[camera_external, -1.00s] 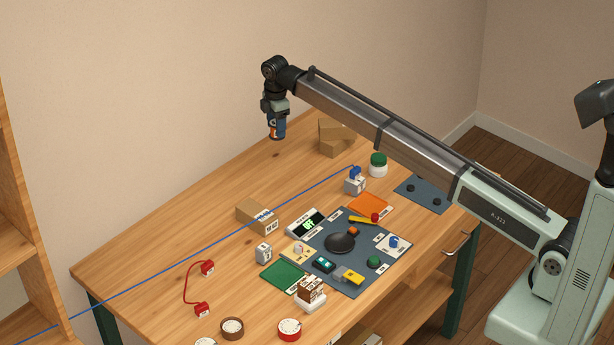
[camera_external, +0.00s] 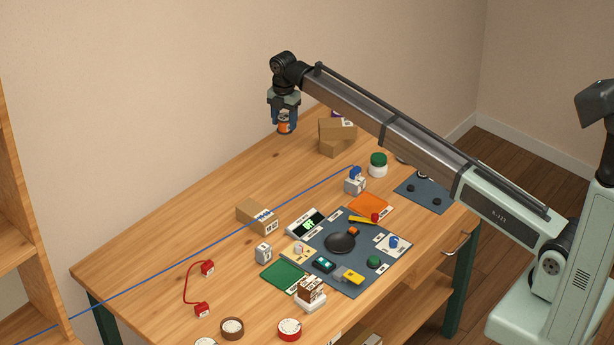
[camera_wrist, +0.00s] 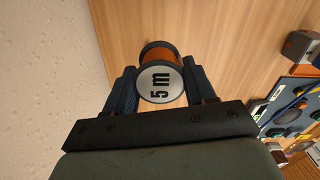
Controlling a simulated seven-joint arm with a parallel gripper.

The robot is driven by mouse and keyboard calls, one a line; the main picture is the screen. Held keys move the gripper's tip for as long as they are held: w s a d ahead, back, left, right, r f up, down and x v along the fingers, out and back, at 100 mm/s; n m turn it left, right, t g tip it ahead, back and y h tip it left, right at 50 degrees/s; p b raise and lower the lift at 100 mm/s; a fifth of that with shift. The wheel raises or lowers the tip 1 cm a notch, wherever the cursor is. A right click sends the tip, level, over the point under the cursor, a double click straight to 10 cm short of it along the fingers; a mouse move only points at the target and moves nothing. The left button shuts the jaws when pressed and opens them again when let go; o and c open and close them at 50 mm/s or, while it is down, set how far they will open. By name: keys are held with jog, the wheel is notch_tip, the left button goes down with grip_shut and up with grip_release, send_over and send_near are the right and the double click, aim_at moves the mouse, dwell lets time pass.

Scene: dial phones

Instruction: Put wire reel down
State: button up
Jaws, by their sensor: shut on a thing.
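The wire reel (camera_wrist: 158,82) is an orange spool with dark flanges and a white end label reading "5 m". It sits between the two fingers of my gripper (camera_wrist: 160,88) in the wrist view, and the gripper is shut on it. In the external view, my gripper (camera_external: 285,122) points down with the orange reel (camera_external: 284,128) at its fingertips, over the back of the wooden table (camera_external: 190,230). The reel appears to be above the tabletop; the exact gap cannot be told.
Cardboard boxes (camera_external: 337,137) stand just right of the reel. A green-lidded jar (camera_external: 377,165) is farther right. A blue wire (camera_external: 215,237) runs across the table to a grey block (camera_external: 355,182). A dark mat (camera_external: 345,262) holds several parts. The back left of the table is bare.

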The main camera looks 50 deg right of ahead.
jog(key=shift+f, duration=4.65)
jog(key=shift+f, duration=0.15)
jog(key=o, duration=1.1)
notch_tip(320, 180, up, 12)
jog(key=shift+r, duration=0.15)
